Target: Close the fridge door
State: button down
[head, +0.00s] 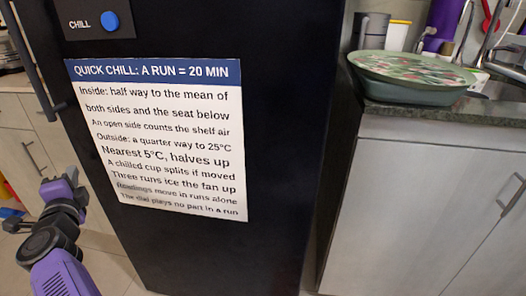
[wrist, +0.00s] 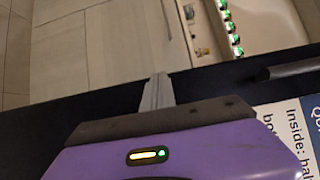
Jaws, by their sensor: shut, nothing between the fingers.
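The black fridge door (head: 275,130) fills the middle of the head view, with a white and blue sign (head: 160,140) on its front and a dark bar handle (head: 33,65) along its left side. How far the door stands from its frame I cannot tell. My purple arm is at the lower left of the head view, and its fingertips do not show there. In the wrist view my gripper (wrist: 157,90) is shut and empty, its grey fingers together in front of the black door (wrist: 80,118). The handle (wrist: 293,68) shows to their right, apart from them.
A panel with a blue chill knob (head: 109,21) sits above the sign. A counter (head: 445,108) with a covered dish (head: 412,75) stands to the right. Drawers (head: 25,145) stand at the left.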

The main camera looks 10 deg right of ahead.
jog(key=s+a+p, duration=0.4)
jog(key=s+p, duration=0.2)
jog(key=s, duration=0.4)
jog(key=shift+s+a+f, duration=0.25)
jog(key=shift+s, duration=0.15)
